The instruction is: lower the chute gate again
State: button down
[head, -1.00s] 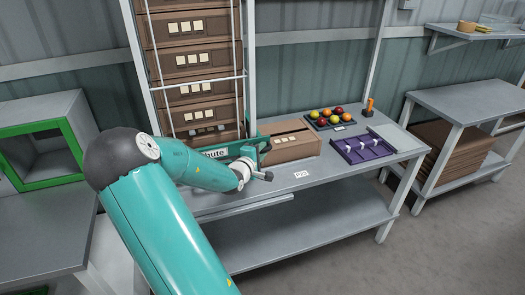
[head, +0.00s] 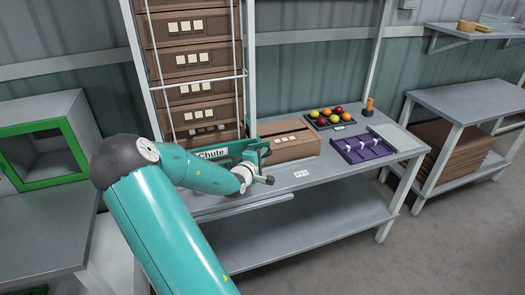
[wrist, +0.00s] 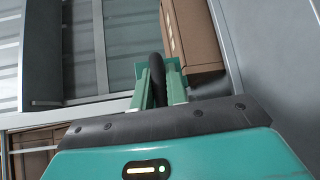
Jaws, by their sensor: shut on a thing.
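The chute (head: 250,70) is a tall rack of stacked brown cartons, with a green "Chute" plate (head: 212,154) low at its front. My gripper (head: 256,158) is at the chute's lower right, beside this green front. In the wrist view, my gripper (wrist: 160,88) is shut on a dark, upright handle (wrist: 157,68), which stands between its two green fingers. My arm and gripper hide part of the chute's lower front, so how high the gate stands cannot be told.
A brown carton (head: 292,147) lies on the bench (head: 322,180) just right of my gripper. A green-framed cabinet (head: 65,172) stands at left.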

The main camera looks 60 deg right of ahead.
notch_tip(320, 180, down, 8)
jog(key=shift+a+f, duration=0.1)
jog(key=shift+f, duration=0.15)
jog(key=c, duration=1.7)
grip_release()
jog(key=shift+f, duration=0.15)
jog(key=a+r, duration=0.2)
jog(key=a, duration=1.1)
jog(key=shift+a, duration=0.25)
jog(key=shift+w+a+r, duration=0.1)
